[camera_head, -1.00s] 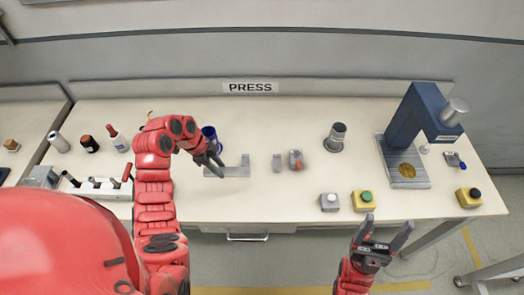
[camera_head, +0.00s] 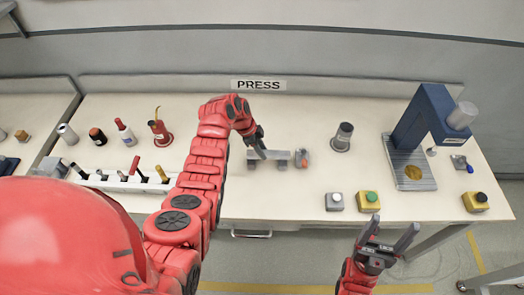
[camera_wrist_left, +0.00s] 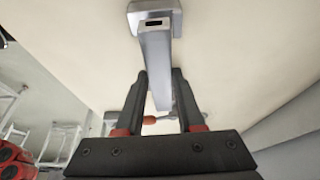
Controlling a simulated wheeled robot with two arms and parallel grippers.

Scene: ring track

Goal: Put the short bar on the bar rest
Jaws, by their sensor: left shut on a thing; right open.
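The bar rest is a pair of small grey posts; its right post (camera_head: 283,163) shows in the head view, near the middle of the table. My left gripper (camera_head: 262,154) is shut on the short grey bar (camera_head: 273,155). The bar spans from one post to the other; I cannot tell whether it touches them or hangs just above. In the left wrist view the bar (camera_wrist_left: 155,55) runs between the fingers of the left gripper (camera_wrist_left: 158,90), with one end at a grey post at the top. My right gripper (camera_head: 390,236) is open and empty in front of the table.
A small grey and orange object (camera_head: 303,157) stands just right of the rest. Further right are a dark cylinder (camera_head: 342,137), buttons (camera_head: 368,200) and the blue press (camera_head: 420,115). Bottles (camera_head: 125,132) and a tool rack (camera_head: 135,184) stand left.

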